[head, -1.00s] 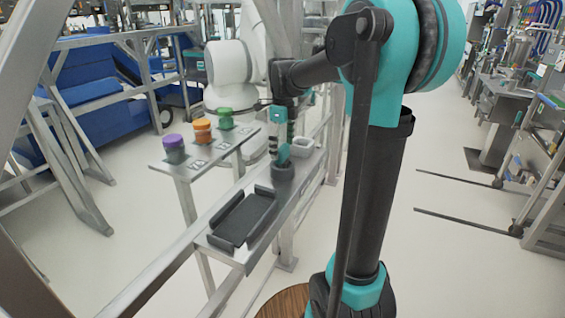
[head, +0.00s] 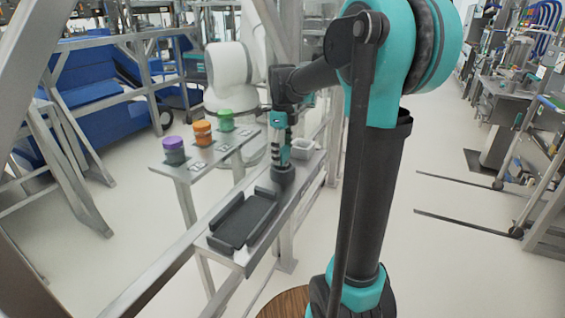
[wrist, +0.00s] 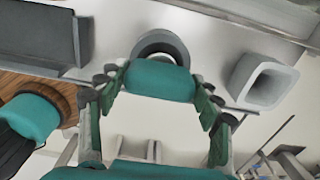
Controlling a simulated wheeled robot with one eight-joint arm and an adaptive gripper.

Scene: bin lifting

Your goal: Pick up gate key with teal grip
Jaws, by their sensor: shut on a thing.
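The gate key's teal grip (wrist: 160,80) is a rounded teal cylinder between my two fingers in the wrist view. My gripper (wrist: 160,84) is shut on it, one finger on each side; in the head view my gripper (head: 281,160) points down, low over the shelf. The dark round holder (head: 283,175) stands on the shelf directly below my fingers. It shows as a dark ring (wrist: 162,44) just past the grip in the wrist view. The key's lower part is hidden, so I cannot tell whether it sits in the holder.
A black tray (head: 243,222) lies in front of the holder on the narrow metal shelf. A white square cup (head: 302,148) stands behind it. Purple (head: 174,145), orange (head: 202,128) and green (head: 226,116) topped pieces stand on a side shelf to the left.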

